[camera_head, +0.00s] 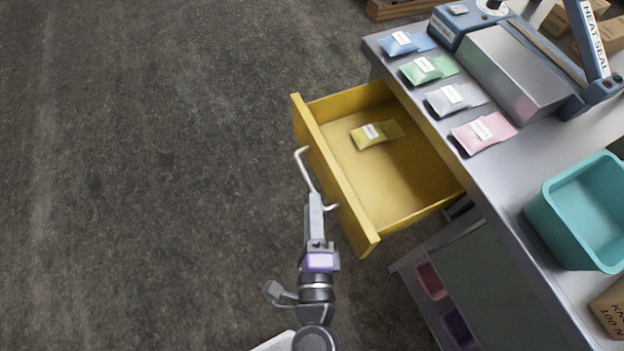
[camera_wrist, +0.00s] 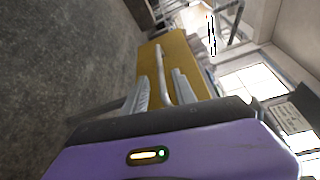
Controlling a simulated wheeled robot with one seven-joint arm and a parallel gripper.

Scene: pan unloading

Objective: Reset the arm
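My gripper (camera_head: 315,198) is at the front of a pulled-out yellow drawer (camera_head: 337,188), by its grey bar handle (camera_head: 304,166). In the wrist view my two fingers (camera_wrist: 163,90) stand apart, with the handle (camera_wrist: 161,66) showing in the gap between them. I see no finger clearly pressed on the bar; contact is hard to tell. The yellow drawer front (camera_wrist: 178,58) lies just beyond the fingers. A yellow packet with a white label (camera_head: 375,133) lies inside the drawer.
The grey worktop (camera_head: 513,170) carries blue (camera_head: 407,43), green (camera_head: 428,69), grey (camera_head: 455,98) and pink (camera_head: 484,132) packets, a heat sealer (camera_head: 520,70) and a teal bin (camera_head: 580,212). Open floor (camera_head: 150,170) lies to the left.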

